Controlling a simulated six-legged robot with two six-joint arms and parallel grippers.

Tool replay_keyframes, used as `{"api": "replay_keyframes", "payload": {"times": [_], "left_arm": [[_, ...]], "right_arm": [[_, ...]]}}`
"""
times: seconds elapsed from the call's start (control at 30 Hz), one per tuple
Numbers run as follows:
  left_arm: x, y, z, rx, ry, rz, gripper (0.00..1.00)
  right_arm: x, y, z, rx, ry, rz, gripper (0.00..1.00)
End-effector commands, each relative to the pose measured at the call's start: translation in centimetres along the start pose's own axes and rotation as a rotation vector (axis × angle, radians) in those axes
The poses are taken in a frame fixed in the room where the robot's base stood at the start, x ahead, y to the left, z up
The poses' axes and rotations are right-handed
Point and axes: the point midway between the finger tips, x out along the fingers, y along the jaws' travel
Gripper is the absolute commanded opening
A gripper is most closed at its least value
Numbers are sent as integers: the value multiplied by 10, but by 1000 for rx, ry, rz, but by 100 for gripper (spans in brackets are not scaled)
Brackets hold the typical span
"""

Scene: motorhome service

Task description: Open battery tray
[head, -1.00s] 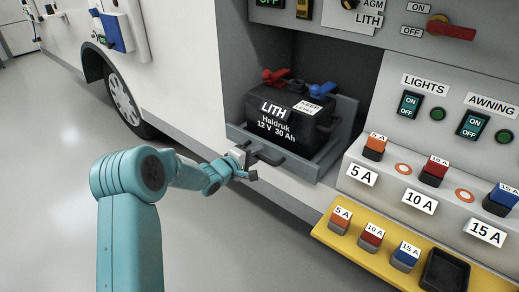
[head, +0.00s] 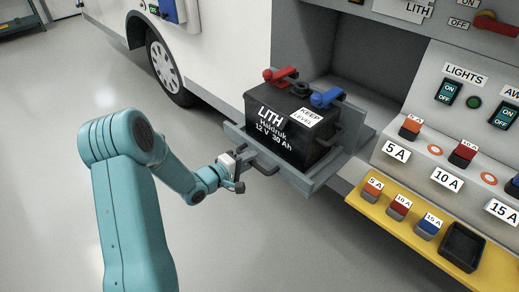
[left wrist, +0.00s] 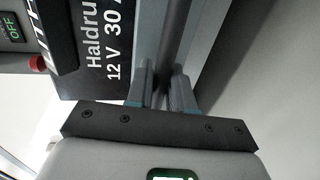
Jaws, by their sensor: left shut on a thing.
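The grey battery tray (head: 326,174) stands well out of its dark bay in the vehicle's side. It carries a black battery (head: 285,135) marked LITH, Haldruk, 12 V 30 Ah, with a red and a blue terminal lever on top. My left gripper (head: 243,170) is at the tray's front and shut on the dark tray handle (head: 264,164). In the left wrist view, the two gripper fingers (left wrist: 160,97) close around the dark handle bar (left wrist: 174,45), with the battery's label to the left. My right gripper is not in view.
Right of the tray are a panel with fuse blocks and switches, and a yellow shelf (head: 440,250) with several fuses and a black bin (head: 462,247). A wheel (head: 165,62) is at the left. The grey floor before the tray is clear.

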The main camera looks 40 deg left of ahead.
Motion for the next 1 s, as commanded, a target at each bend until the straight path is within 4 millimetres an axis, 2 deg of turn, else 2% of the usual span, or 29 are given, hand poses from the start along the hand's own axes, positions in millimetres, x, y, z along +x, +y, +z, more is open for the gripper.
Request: {"api": "replay_keyframes", "payload": {"times": [0.1,0.3,0.73,0.77,0.8,1.0], "left_arm": [[-14,-2,0,0,1,-1,0],[-26,-5,0,2,1,0,0],[-32,-6,0,3,-1,1,0],[-32,-6,0,3,-1,1,25],[-32,-6,0,2,-1,0,38],[-33,-7,0,2,0,0,38]], "right_arm": [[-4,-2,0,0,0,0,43],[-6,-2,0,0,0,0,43],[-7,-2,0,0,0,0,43],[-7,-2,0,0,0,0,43],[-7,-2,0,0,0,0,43],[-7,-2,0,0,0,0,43]]}}
